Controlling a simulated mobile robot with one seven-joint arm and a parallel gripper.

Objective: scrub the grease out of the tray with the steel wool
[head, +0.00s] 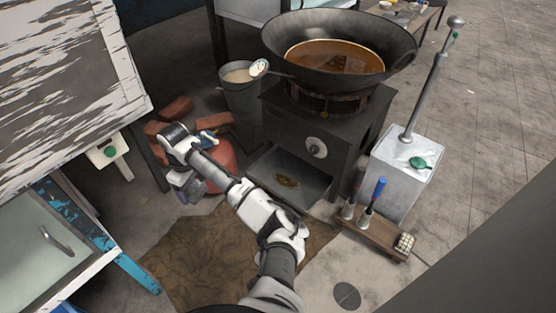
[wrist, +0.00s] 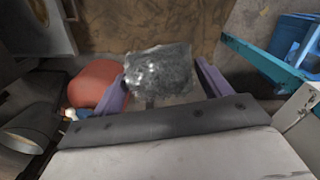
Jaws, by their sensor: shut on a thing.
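My gripper (head: 187,186) hangs low, left of the stove and beside a red round vessel. In the wrist view its purple fingers (wrist: 160,88) are shut on the steel wool (wrist: 160,70), a grey, shiny, rough pad. The wool is hard to make out in the head view. The grey tray (head: 308,178) sits low in the opening under the stove, with a dark brown grease patch (head: 287,181) on its floor. The tray (wrist: 22,38) also shows at the upper left of the wrist view. The wool is apart from the tray.
A wok (head: 400,62) of brown liquid stands on the stove (head: 280,125). A metal bucket (head: 242,105), bricks (head: 177,107) and the red vessel (head: 222,166) crowd the stove's left. A brown mat (head: 185,255) covers the floor in front.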

